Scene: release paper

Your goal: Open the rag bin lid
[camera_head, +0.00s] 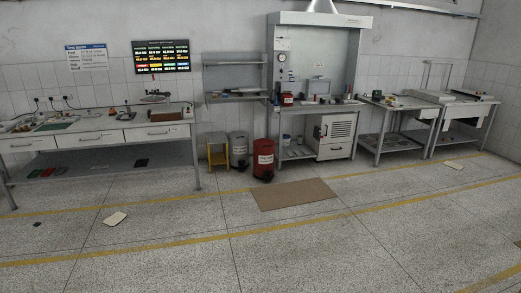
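A red bin (263,160) with a white label stands on the floor at the back, left of the fume hood bench. A grey bin (238,150) with a pale label stands just left of it. I cannot read either label, so I cannot tell for sure which is the rag bin; the red one is the likelier. Both bins look shut, but the lids are too small to tell clearly. Neither of my grippers is in view, and both bins are far from me across the floor.
A yellow stool (217,152) stands left of the bins. A long workbench (100,130) is at left; a fume hood bench (318,110) and tables (400,115) are at right. A brown mat (295,195) lies before the bins. Pale sheets (115,218) lie on the mostly clear floor.

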